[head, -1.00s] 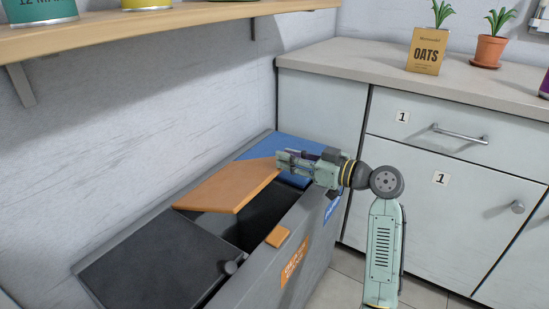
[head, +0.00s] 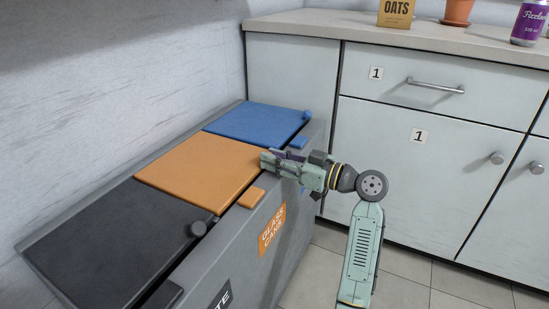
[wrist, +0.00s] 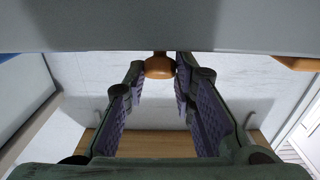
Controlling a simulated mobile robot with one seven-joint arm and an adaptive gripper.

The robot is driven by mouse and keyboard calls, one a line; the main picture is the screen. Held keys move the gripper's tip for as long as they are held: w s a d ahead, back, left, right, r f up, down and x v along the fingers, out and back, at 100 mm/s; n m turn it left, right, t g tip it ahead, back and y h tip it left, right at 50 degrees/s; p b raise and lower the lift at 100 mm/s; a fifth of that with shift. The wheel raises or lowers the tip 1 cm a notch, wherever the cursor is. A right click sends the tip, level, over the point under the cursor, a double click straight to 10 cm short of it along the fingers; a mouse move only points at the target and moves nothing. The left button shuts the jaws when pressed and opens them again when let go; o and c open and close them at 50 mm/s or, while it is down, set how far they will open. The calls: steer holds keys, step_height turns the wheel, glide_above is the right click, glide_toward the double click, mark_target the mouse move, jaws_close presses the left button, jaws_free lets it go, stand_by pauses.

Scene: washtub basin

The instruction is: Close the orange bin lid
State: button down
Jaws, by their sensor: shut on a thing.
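The orange bin lid (head: 200,170) lies down over the middle compartment, about level with the lids on both sides. A thin dark gap shows along its front edge, and I cannot tell if it is fully seated. My gripper (head: 268,161) is at the lid's front right corner. In the wrist view, the orange knob (wrist: 159,67) sits between the fingertips, and my gripper (wrist: 159,72) is shut on it. The gripper hides the knob in the head view.
A blue lid (head: 255,122) and a black lid (head: 115,235) with a knob (head: 198,229) flank the orange one, both down. An orange tab (head: 251,197) sits on the bin's front rim. Drawers and a cupboard (head: 430,150) stand to the right.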

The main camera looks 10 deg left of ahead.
steer(key=shift+f, duration=0.75)
steer(key=c, duration=1.4)
jaws_free()
steer(key=shift+d+f, duration=0.1)
steer(key=shift+f, duration=0.05)
steer(key=shift+c, duration=0.2)
steer(key=shift+o, duration=0.4)
steer(key=shift+r, duration=0.2)
steer(key=shift+r, duration=0.1)
steer(key=v, duration=1.2)
